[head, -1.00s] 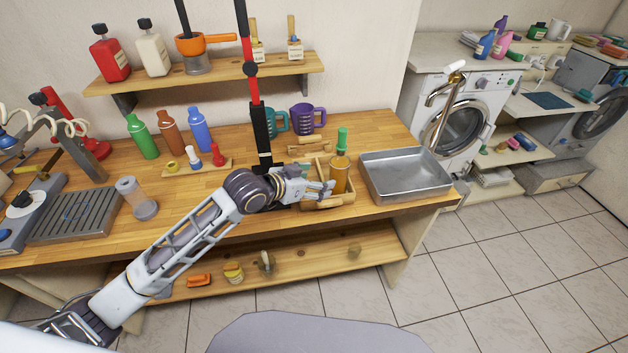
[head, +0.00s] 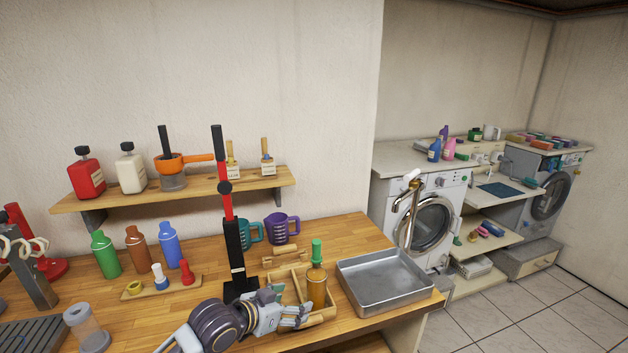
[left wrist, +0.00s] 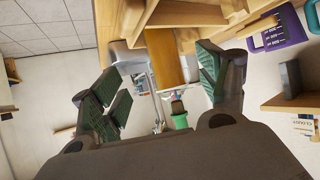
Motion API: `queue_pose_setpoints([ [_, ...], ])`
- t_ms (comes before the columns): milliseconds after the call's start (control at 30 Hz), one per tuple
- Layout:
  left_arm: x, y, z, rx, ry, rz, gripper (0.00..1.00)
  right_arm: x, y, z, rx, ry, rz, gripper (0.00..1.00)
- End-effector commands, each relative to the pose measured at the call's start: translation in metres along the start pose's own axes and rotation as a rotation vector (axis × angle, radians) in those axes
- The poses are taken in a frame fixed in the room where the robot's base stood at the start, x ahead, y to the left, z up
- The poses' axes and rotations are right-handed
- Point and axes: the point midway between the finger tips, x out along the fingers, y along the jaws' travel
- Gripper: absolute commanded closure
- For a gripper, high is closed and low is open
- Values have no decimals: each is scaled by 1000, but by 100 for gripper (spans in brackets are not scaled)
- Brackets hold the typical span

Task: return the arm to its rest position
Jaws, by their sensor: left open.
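My left gripper (head: 296,317) is open and empty in the head view, low in the picture, just in front of the wooden crate on the bench. An amber bottle with a green cap (head: 317,286) stands upright at the crate's right side, just beyond the fingertips. In the left wrist view the two fingers of my left gripper (left wrist: 160,85) are spread wide. A green cap (left wrist: 180,122) shows between and beyond them. Most of my left arm is below the head view. My right gripper is not in view.
The wooden crate (head: 321,317) and a grey metal tray (head: 385,285) sit at the bench's right end. A black and red upright tool (head: 232,240) stands close behind my gripper. A clear cylinder (head: 86,328) and several bottles stand to the left. Free floor (head: 510,305) lies right.

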Motion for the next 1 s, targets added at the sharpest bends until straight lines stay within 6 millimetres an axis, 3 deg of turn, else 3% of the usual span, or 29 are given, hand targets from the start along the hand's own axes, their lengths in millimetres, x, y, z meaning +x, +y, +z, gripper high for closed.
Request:
queue_pose_setpoints([
  [567,-31,17,84,-100,-197,-98,25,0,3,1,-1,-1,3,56],
  [1000,-80,17,165,-216,-411,-210,25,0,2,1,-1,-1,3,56],
])
